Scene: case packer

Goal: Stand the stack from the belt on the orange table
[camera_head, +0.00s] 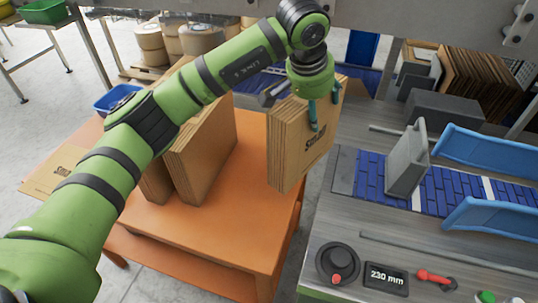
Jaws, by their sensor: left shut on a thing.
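My left gripper (322,108) is shut on the top edge of a stack of flat brown cardboard (295,145) with dark print on its face. The stack is upright, at the right edge of the orange table (240,232); I cannot tell whether its bottom touches the tabletop. Further stacks of flat cardboard (205,155) stand on the table to the left, partly hidden behind my left arm. The blue belt (445,187) lies to the right, with a grey upright block (407,162) on it. My right gripper is not in view.
Blue guide rails (487,152) flank the belt. A dial knob (337,263), a display reading 230 mm (386,279) and a red-handled lever (434,279) sit on the machine's front. A blue bin (118,98) is behind my arm. The table's front middle is clear.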

